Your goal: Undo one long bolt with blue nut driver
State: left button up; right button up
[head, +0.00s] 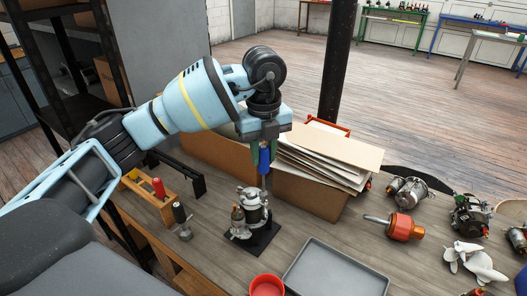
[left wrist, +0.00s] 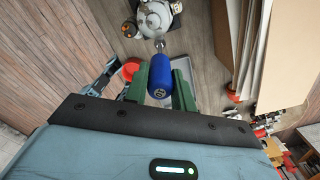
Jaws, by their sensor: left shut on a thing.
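My left gripper (head: 262,158) is shut on the blue nut driver (head: 265,161) and holds it upright, shaft down. In the left wrist view the blue handle (left wrist: 161,76) sits between the green fingers, its shaft pointing at the alternator (left wrist: 160,15). In the head view the alternator (head: 251,206) stands on a black base plate (head: 262,241) on the bench, below the gripper. The driver's tip is over or near the alternator's top; I cannot tell whether it touches a bolt. The long bolts are too small to make out. My right gripper is not in view.
A wooden rack (head: 146,196) with a red-handled tool stands left of the alternator. A cardboard box of folders (head: 310,195) is close behind to the right. A grey tray (head: 335,270) and red bowl (head: 267,286) lie in front. Several motor parts (head: 405,226) are at the right.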

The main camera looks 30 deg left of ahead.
pick_arm(q)
jog(key=m, duration=0.6)
jog(key=shift+m, duration=1.3)
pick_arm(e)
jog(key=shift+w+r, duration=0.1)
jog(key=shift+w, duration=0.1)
pick_arm(q)
jog(key=m+b, duration=0.1)
jog(key=m, duration=0.3)
jog(key=shift+f, duration=0.1)
jog(key=shift+m, duration=1.2)
jog(key=m+b, duration=0.1)
jog(key=m, duration=0.3)
jog(key=shift+w+f+m, duration=0.1)
jog(key=shift+w+m, duration=0.05)
jog(key=shift+m, duration=0.15)
jog(key=m+b, duration=0.1)
jog(key=m, duration=0.4)
jog(key=shift+m+b, duration=0.3)
jog(key=shift+m, duration=0.6)
jog(key=shift+r, duration=0.2)
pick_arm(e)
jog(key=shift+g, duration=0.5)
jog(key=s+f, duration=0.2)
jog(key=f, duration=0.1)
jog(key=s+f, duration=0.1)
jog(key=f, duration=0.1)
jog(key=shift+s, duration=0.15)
